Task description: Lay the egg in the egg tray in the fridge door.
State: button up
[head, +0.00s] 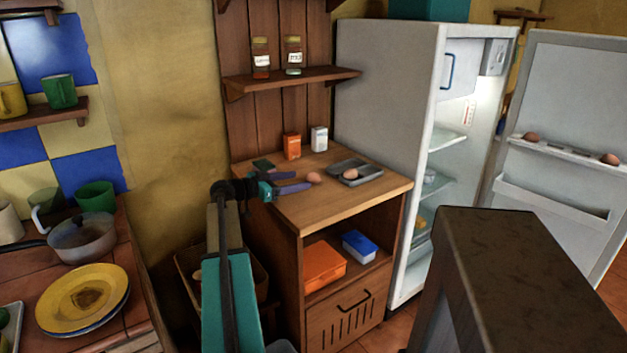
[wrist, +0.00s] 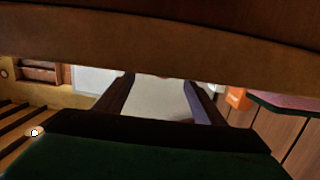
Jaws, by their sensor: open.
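The fridge door (head: 575,90) stands open. Its egg tray (head: 570,151) is on the upper door shelf, with one egg (head: 530,136) near the left end and another (head: 610,159) at the right.
An orange carton (head: 291,146) and a white carton (head: 319,139) stand at the back of the cabinet top (head: 340,205). A shelf with jars (head: 290,78) hangs above. A dark-topped block (head: 510,270) stands in front of the fridge (head: 385,90).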

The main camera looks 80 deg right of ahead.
aim_at(308, 178)
jog(key=shift+s+d, duration=0.1)
jog(key=shift+p+x, duration=0.35)
jog(key=shift+x, duration=2.1)
jog(key=c, duration=0.8)
